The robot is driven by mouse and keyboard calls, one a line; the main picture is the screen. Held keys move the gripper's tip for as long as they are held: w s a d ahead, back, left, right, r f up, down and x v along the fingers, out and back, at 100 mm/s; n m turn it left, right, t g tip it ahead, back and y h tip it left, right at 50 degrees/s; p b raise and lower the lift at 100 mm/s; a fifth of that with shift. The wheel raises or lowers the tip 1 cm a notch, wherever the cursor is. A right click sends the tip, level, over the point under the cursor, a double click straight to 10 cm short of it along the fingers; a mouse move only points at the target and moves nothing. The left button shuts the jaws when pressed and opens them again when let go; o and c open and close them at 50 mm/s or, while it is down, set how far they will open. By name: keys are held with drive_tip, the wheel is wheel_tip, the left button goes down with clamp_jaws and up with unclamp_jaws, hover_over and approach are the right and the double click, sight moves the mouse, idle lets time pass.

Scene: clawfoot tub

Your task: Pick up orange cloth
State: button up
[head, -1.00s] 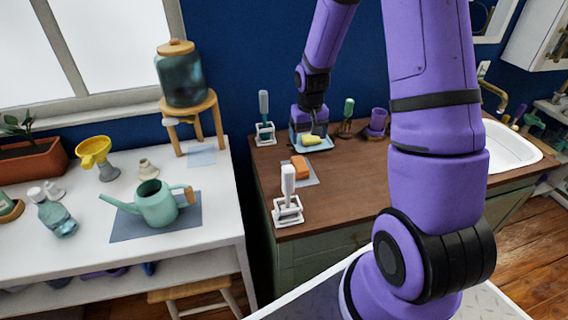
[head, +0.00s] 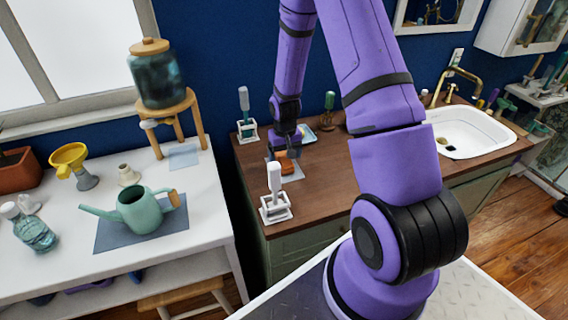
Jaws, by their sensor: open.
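The orange cloth (head: 288,166) is a small folded block on a grey mat (head: 298,174) on the brown wooden counter. My gripper (head: 286,156) is directly above it, pointing down, and hides its top and back part. The gripper is open. I cannot tell whether the fingertips touch the cloth or stand on either side of it.
A white-handled tool in a white holder (head: 274,205) stands close in front of the cloth. A grey-handled tool in a holder (head: 246,125) stands behind left. A blue tray (head: 308,136) lies behind, partly hidden. The white sink (head: 470,132) is at right. The counter's middle is clear.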

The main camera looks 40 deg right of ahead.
sight(284, 159)
drive_tip(key=shift+w+f, duration=0.15)
drive_tip(key=shift+f, duration=1.7)
drive_tip(key=c, duration=1)
